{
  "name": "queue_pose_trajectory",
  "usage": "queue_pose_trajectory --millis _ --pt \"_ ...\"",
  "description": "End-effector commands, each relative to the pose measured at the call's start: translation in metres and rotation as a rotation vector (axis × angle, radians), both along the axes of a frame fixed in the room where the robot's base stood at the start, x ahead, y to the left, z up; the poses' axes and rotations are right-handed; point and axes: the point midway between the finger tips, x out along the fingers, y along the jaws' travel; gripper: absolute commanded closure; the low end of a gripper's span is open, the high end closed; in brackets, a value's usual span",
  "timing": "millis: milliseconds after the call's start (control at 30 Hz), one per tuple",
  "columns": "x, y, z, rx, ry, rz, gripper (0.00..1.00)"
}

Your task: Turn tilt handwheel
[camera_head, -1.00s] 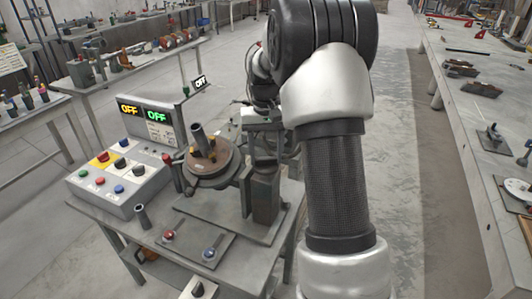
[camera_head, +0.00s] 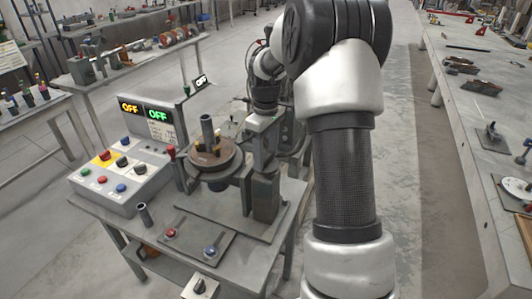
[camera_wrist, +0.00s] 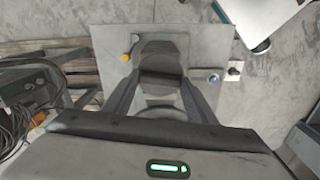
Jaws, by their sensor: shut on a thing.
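The positioner's round brown turntable (camera_head: 228,152) sits on the workbench, close to level, with a dark upright tube (camera_head: 208,130) on it. My gripper (camera_wrist: 160,80) shows in the wrist view with both fingers closed in around a dark grey part, which I take for the tilt handwheel (camera_wrist: 160,50). A curved rim shows lower down between the fingers. In the head view my arm reaches behind the positioner's post, and the fingertips and the handwheel grip are hidden there.
A control box (camera_head: 122,178) with several coloured buttons and two lit OFF displays stands at the bench's left. A flat pedal plate (camera_head: 190,240) with a red and a blue button lies in front. A long table (camera_head: 485,120) stands right, with clear floor between.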

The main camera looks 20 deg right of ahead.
Motion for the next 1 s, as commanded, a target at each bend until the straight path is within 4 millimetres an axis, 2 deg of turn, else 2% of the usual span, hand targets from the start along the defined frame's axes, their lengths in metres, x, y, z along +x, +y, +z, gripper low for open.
queue_pose_trajectory --millis 300,867,900,1000 --pt "-0.0001 -0.0001 0.0005 0.000 0.000 0.135 0.71" --pt "0.0000 -0.0003 0.0003 -0.001 0.000 0.170 0.71" --pt "0.0000 -0.0003 0.0003 -0.001 0.000 0.170 0.47" --pt "0.0000 -0.0003 0.0003 -0.001 0.000 0.169 0.30"
